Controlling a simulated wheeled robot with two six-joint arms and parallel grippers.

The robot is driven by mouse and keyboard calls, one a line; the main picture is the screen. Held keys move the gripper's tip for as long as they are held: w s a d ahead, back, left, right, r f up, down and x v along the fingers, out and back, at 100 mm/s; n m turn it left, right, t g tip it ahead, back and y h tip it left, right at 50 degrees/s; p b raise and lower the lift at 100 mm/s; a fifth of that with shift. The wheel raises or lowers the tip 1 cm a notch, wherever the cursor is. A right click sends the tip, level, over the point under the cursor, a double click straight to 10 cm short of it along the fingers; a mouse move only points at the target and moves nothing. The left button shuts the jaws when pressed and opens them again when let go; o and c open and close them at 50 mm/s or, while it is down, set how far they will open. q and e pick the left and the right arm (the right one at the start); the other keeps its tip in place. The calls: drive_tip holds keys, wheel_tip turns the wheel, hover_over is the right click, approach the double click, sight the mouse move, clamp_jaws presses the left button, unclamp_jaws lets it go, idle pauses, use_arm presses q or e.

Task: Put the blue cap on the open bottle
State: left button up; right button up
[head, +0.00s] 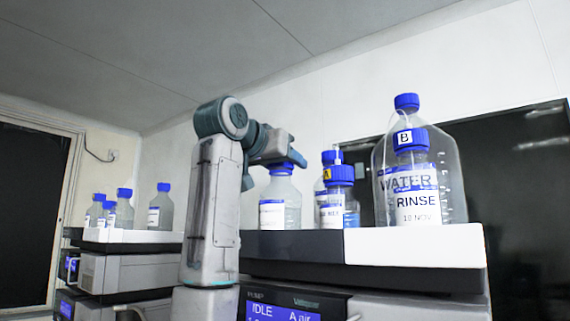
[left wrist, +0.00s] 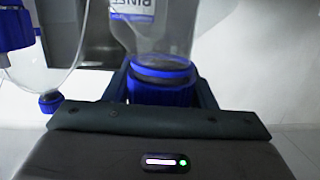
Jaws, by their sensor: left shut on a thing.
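The blue cap (head: 281,168) is at the top of the neck of a clear bottle (head: 281,205) with a white and blue label, on the shelf left of the other bottles. My left gripper (head: 283,160) is shut on this cap from above. In the left wrist view, the cap (left wrist: 163,94) is between the fingers of the left gripper (left wrist: 163,90), against the neck of the bottle (left wrist: 160,35), which appears upside down. I cannot tell whether the cap is fully seated. My right gripper is not in view.
Capped bottles (head: 340,176) stand close to the right of this bottle. A large WATER bottle (head: 455,175) and a RINSE bottle (head: 417,190) stand farther right in the white tray (head: 412,247). More capped bottles (head: 161,207) stand on another stack at the left.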

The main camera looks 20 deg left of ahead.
use_arm(q)
drive_tip(key=o, duration=1)
drive_tip(key=shift+s, duration=0.1)
drive_tip(key=shift+s+a+b, duration=0.1)
drive_tip(key=shift+s+b, duration=0.2)
drive_tip(key=shift+b, duration=0.05)
drive_tip(key=b+v, duration=0.5)
drive_tip(key=v, duration=0.5)
